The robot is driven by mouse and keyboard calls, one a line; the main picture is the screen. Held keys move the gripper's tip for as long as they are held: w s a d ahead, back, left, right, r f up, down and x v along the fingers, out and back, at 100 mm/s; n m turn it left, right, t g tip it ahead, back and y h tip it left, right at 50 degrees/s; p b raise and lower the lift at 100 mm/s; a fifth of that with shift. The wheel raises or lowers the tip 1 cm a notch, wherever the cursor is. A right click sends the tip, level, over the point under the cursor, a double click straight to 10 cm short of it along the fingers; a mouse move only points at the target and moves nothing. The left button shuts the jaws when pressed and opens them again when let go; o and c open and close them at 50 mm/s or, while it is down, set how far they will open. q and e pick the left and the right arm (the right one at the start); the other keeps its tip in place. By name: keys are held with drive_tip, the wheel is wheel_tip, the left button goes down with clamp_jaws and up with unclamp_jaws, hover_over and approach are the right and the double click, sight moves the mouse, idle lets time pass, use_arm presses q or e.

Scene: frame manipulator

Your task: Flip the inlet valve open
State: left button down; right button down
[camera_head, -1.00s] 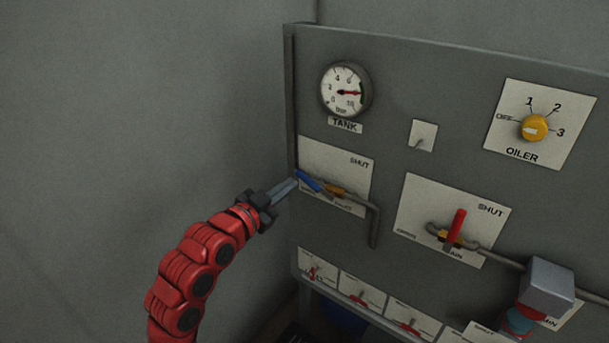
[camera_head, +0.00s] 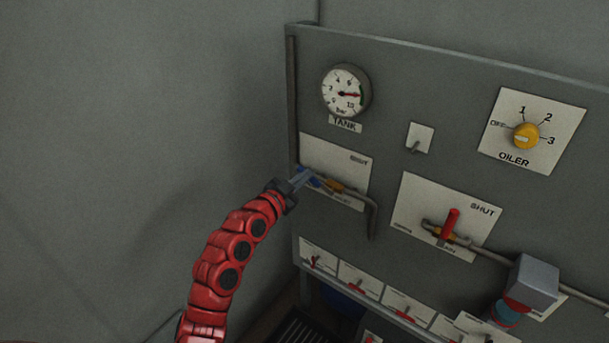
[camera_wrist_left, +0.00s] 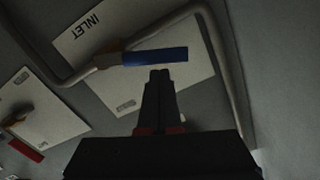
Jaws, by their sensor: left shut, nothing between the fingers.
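The inlet valve is on a white plate (camera_head: 345,160) at the left of the grey panel. Its blue lever (camera_head: 315,183) is partly hidden by my left gripper (camera_head: 310,176) in the head view. In the left wrist view the blue lever (camera_wrist_left: 158,56) lies crosswise, running out from the brass valve body (camera_wrist_left: 107,60) on the pipe. My left gripper's shut fingers (camera_wrist_left: 160,72) end right at the lever's lower edge in that picture, with nothing between them. I cannot tell if they touch it. My right gripper is not in view.
A tank gauge (camera_head: 346,91) sits above the valve, with a small toggle switch (camera_head: 418,140) to its right. A drain valve with a red lever (camera_head: 448,224) and a grey box (camera_head: 533,280) on the pipe stand further right. Small red-levered valves line the bottom. Left of the panel is clear.

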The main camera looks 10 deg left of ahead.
use_arm(q)
drive_tip(key=f+n+b, duration=0.1)
drive_tip(key=b, duration=0.2)
drive_tip(key=a+f+n+b, duration=0.1)
drive_tip(key=n+b, duration=0.1)
drive_tip(key=b, duration=0.2)
drive_tip(key=f+n+b, duration=0.1)
drive_tip(key=b, duration=0.2)
drive_tip(key=shift+w+a+n, duration=0.3)
drive_tip(key=shift+n, duration=0.1)
drive_tip(key=shift+r, duration=0.1)
